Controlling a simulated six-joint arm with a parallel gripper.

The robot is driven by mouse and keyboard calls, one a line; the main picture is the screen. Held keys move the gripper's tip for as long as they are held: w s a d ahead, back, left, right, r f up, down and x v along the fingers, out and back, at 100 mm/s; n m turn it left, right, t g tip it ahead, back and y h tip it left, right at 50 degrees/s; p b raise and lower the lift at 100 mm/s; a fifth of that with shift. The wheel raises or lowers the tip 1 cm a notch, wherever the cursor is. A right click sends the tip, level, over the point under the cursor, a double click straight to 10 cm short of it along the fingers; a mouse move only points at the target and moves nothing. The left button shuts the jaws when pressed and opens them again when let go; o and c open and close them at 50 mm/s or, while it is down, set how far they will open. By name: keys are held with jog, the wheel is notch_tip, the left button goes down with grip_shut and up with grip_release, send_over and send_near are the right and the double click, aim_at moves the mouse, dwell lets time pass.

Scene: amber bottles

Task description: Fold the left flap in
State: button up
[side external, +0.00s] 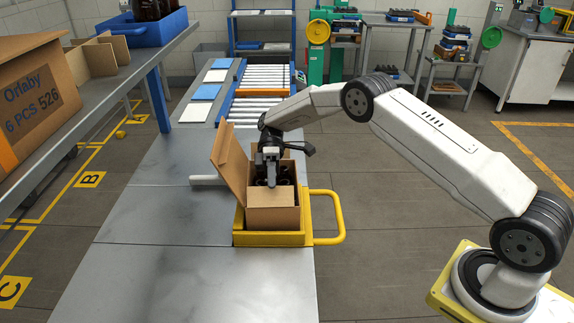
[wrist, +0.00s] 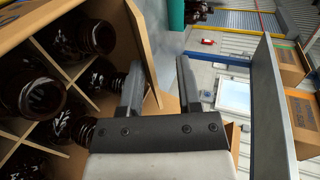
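The open cardboard box (side external: 273,219) sits in a yellow tray (side external: 268,240) on the grey bench. Its left flap (side external: 229,165) stands up, leaning outward to the left. My gripper (side external: 270,176) points down over the box opening, to the right of that flap. Dark amber bottles (wrist: 40,90) stand between cardboard dividers (wrist: 75,72) inside the box in the wrist view. There my gripper (wrist: 160,68) shows two fingers apart, with a cardboard panel (wrist: 141,45) of the box showing between them. I cannot tell whether a finger touches it.
A yellow handle (side external: 340,217) sticks out right of the tray. A white bar (side external: 207,180) lies left of the flap. A shelf (side external: 95,95) at left carries a printed carton (side external: 38,95) and a blue crate (side external: 145,32). A roller conveyor (side external: 262,85) lies behind. The bench front is clear.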

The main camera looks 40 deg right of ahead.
jog(key=shift+s+r, duration=0.1)
jog(key=shift+r, duration=0.45)
jog(key=s+d+r, duration=0.1)
jog(key=s+r, duration=0.8)
jog(key=s, duration=0.4)
jog(key=shift+s+r, duration=0.3)
jog(key=shift+s, duration=0.1)
jog(key=shift+d, duration=0.1)
jog(key=t+h, duration=0.8)
jog(key=t, duration=0.1)
send_over(270, 198)
notch_tip(270, 198, down, 4)
jog(key=shift+f, duration=0.1)
jog(key=shift+f, duration=0.1)
